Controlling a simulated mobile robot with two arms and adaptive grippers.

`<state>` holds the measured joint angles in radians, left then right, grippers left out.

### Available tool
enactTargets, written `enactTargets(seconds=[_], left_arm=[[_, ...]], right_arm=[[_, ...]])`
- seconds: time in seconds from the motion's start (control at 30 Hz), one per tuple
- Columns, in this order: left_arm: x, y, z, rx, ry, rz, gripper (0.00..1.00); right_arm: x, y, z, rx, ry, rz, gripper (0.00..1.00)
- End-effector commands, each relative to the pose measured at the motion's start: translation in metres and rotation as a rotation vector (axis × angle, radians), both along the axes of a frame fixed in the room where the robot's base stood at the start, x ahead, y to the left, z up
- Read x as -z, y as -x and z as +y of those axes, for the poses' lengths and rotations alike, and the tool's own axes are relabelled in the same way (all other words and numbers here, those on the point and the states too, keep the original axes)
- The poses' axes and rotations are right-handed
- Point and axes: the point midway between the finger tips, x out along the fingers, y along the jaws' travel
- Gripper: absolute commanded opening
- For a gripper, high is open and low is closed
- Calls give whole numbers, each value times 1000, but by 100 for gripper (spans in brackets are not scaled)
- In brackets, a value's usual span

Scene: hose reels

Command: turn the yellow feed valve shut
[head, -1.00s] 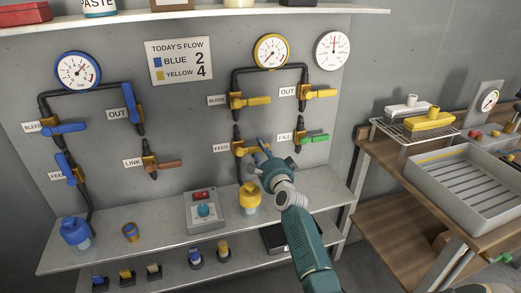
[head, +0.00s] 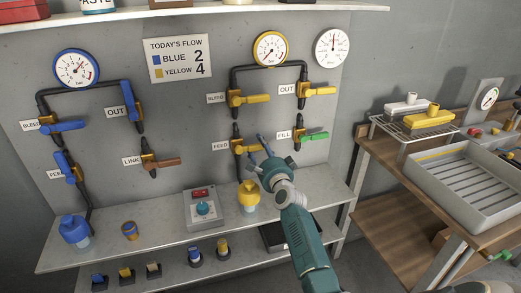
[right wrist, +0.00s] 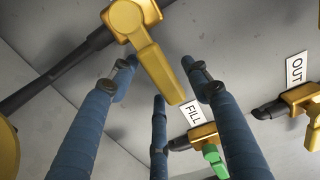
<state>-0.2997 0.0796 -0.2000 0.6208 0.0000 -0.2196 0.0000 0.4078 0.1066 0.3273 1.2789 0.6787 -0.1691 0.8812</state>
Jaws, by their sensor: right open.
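The yellow feed valve (head: 239,147) is on the grey panel beside the FEED label, with its yellow handle pointing right, across the upright pipe. In the right wrist view the valve's yellow handle (right wrist: 158,68) reaches down between the blue fingers, with gaps visible on both sides. My right gripper (head: 265,145) is open, just in front of and to the right of the handle. Its fingers partly cover the handle's end in the head view. I cannot tell whether any finger touches it. My left gripper is not in view.
The green-handled fill valve (head: 312,137) is close on the right. The yellow bleed valve (head: 236,98) and out valve (head: 305,91) are above. A yellow-capped bottle (head: 249,196) stands on the shelf below. A grey tray (head: 422,188) sits on the bench at right.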

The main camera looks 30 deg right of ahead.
Motion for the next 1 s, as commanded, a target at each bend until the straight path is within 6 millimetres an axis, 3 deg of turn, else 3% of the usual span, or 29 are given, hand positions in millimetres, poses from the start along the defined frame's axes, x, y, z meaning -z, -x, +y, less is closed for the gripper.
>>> enactTargets(seconds=[0.27,0.7,1.0], left_arm=[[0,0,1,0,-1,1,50],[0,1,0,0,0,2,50],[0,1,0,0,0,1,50]], right_arm=[[1,22,6,-1,0,0,48],[1,104,25,1,0,1,48],[1,117,28,0,-1,1,48]])
